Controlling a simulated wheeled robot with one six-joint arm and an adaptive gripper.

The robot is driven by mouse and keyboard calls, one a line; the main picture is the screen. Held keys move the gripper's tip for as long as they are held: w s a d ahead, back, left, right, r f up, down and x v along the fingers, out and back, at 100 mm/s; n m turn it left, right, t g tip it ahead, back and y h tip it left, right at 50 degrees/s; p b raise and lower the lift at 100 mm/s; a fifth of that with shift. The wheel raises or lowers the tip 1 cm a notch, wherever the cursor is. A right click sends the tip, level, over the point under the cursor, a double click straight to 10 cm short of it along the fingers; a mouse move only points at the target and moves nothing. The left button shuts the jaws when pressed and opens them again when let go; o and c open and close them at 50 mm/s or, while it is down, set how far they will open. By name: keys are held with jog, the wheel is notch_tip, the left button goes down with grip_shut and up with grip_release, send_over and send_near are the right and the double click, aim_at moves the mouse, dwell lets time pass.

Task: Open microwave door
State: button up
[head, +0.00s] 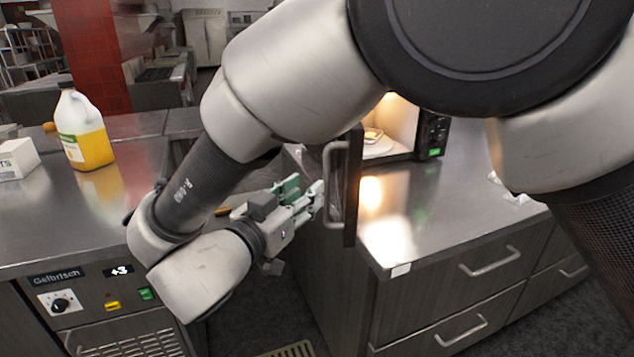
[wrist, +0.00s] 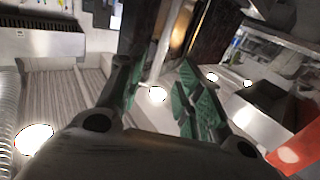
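The microwave stands on the steel counter, partly hidden behind my arm in the head view. Its lit cavity (head: 401,122) shows, with a plate (head: 378,147) bearing food inside. The dark door (head: 352,188) stands wide open, swung out towards me and seen nearly edge-on. Its metal handle (head: 329,185) is on the door's left face. My gripper (head: 314,197) is beside the handle, on its left. In the wrist view my gripper's green-padded fingers (wrist: 160,98) are apart, with the handle bar (wrist: 166,45) showing between them. Whether a pad touches it is unclear.
The microwave's control panel (head: 434,135) is right of the cavity. A jug of yellow liquid (head: 82,130) and a white box (head: 17,158) stand on the left counter (head: 60,215). Drawers with bar handles (head: 490,262) are below the right counter. A floor gap separates the counters.

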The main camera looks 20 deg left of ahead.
jog(key=v, duration=0.2)
jog(key=shift+s, duration=0.35)
jog(key=shift+a+f, duration=0.1)
